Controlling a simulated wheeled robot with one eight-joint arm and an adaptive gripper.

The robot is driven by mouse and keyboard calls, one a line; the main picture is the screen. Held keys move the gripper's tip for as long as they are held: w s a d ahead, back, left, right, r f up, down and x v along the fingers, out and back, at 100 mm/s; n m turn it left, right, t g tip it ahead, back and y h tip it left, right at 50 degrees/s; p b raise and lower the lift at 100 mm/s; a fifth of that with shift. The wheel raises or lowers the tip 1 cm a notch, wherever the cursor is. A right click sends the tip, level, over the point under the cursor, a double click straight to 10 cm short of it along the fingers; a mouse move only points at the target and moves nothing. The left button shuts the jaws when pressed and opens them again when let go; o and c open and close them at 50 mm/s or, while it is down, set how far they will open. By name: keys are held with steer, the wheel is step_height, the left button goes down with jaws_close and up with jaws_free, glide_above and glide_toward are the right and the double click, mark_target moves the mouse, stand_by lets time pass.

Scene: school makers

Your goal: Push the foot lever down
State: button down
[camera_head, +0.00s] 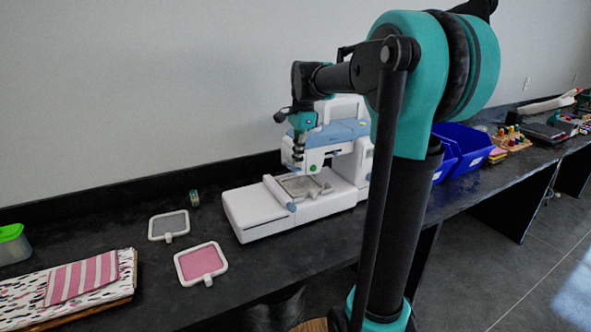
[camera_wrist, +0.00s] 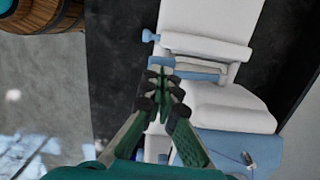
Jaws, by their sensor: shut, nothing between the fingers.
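A white and blue sewing machine (camera_head: 345,165) stands on the dark counter, with a grey hoop (camera_head: 300,186) on its white bed (camera_head: 255,208). It fills much of the wrist view (camera_wrist: 225,105). My gripper (camera_head: 298,160) is shut and empty, pointing down in front of the machine's head, above the hoop area. In the wrist view my gripper (camera_wrist: 163,78) has its fingertips together over the machine, near a blue part beside the bed. I cannot make out the foot lever for certain; my gripper and arm cover part of the machine. Contact cannot be told.
A grey hoop (camera_head: 169,225) and a pink hoop (camera_head: 201,263) lie left of the machine, near a small spool (camera_head: 195,198). Patterned fabric (camera_head: 70,295) lies further left. Blue bins (camera_head: 470,150) stand to the right. A wooden barrel (camera_wrist: 45,14) is below the counter edge.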

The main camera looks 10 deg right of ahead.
steer(key=shift+f, duration=2.05)
steer(key=d, duration=0.2)
steer(key=d+r, duration=0.1)
steer(key=shift+w, duration=0.4)
steer(key=shift+r, duration=0.2)
step_height(320, 180, up, 12)
glide_above(298, 170)
steer(key=w+d, duration=0.3)
steer(key=d, duration=0.1)
steer(key=shift+s+d+f, duration=0.1)
steer(key=shift+d+f, duration=0.05)
steer(key=shift+s, duration=0.1)
